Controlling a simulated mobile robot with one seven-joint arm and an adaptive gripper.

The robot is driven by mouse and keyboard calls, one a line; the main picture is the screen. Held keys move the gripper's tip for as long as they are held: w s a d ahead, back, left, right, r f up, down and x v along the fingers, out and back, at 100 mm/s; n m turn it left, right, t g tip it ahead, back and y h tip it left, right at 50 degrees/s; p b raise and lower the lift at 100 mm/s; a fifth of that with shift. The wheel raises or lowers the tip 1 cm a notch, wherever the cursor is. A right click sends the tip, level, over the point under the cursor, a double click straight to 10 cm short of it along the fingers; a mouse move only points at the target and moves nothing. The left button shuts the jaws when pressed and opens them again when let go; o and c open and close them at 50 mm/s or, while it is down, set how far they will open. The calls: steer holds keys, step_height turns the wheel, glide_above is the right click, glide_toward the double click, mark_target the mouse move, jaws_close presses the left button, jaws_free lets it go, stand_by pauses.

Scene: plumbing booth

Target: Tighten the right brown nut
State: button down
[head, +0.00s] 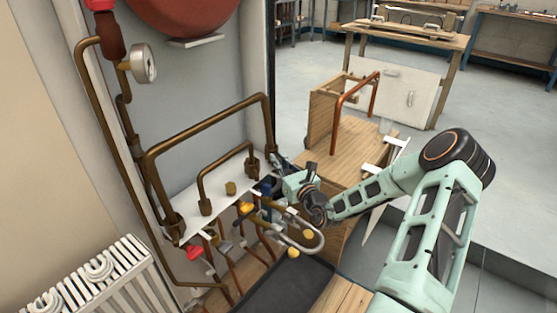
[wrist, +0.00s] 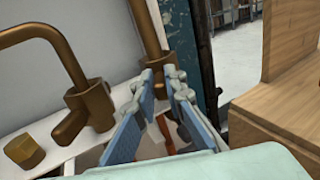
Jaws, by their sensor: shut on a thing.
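The right brown nut (head: 271,156) is at the lower right end of the tall brown pipe (head: 207,123), by the right end of a white shelf. In the wrist view the nut (wrist: 154,57) shows just beyond my fingertips, its lower part partly hidden by them. My gripper (head: 279,164) reaches in from the right at shelf height. In the wrist view the blue fingers of my gripper (wrist: 161,74) converge at the nut's lower part and are shut on it. The exact contact is partly hidden.
A smaller brown pipe (head: 222,160) with its own fitting (wrist: 90,103) stands just left of my gripper. A brass hex nut (wrist: 24,150) sits on the white shelf (head: 188,196). Valves and pipes hang below. A wooden cabinet (head: 350,160) stands to the right.

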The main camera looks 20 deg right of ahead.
steer(key=shift+w+a+r, duration=0.1)
steer(key=shift+r, duration=0.1)
steer(key=shift+a+r+m+h+p, duration=0.3)
steer(key=shift+h+p, duration=0.2)
steer(key=shift+p, duration=0.7)
steer(key=shift+a+f+m+h+p, duration=0.15)
steer(key=shift+m+h+p, duration=0.35)
steer(key=shift+h+p, duration=0.55)
steer(key=shift+p, duration=0.3)
steer(key=shift+f, duration=0.15)
steer(key=c, duration=2)
jaws_free()
steer(key=shift+f, duration=0.15)
